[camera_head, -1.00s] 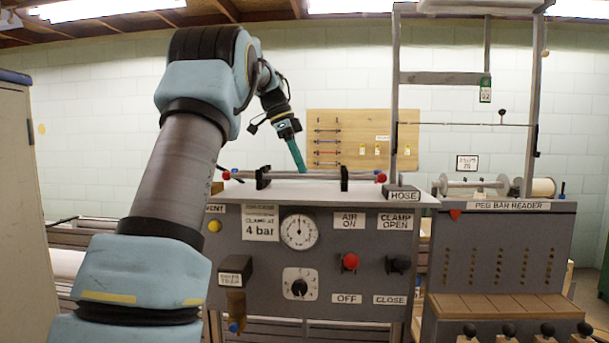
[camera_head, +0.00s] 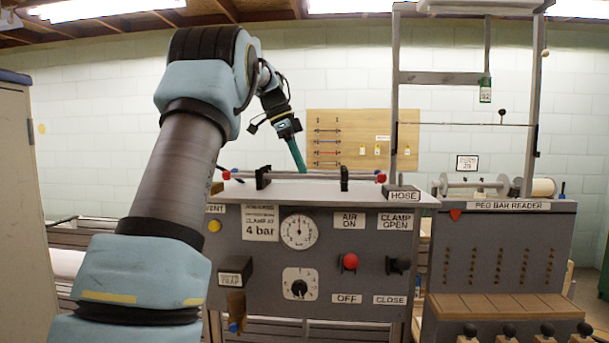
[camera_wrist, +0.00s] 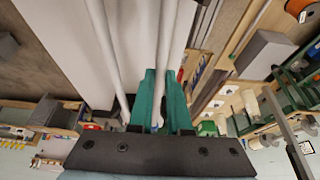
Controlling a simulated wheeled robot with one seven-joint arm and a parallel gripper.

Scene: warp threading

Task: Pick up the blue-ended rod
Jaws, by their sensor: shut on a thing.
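My gripper (camera_head: 301,168) reaches down behind the clamp bench, its green fingers pointing at the bench top. In the wrist view, my gripper (camera_wrist: 161,78) is shut on a pale rod (camera_wrist: 168,40) that passes between its fingers. A small bluish-white end shows low between the fingers. In the head view, a blue end (camera_head: 236,171) shows just behind the left of the bench; I take it as the blue-ended rod, whose middle is mostly hidden. A red-ended rod (camera_head: 305,176) lies in front across two black supports. I cannot tell whether the held rod is clear of its rest.
The bench top (camera_head: 300,191) lies close under the fingers. Black supports (camera_head: 263,178) stand on it. A second pale rod (camera_wrist: 108,50) runs beside the held one. A grey upright frame (camera_head: 393,90) stands to the right, and a pegboard (camera_head: 348,120) hangs on the wall behind.

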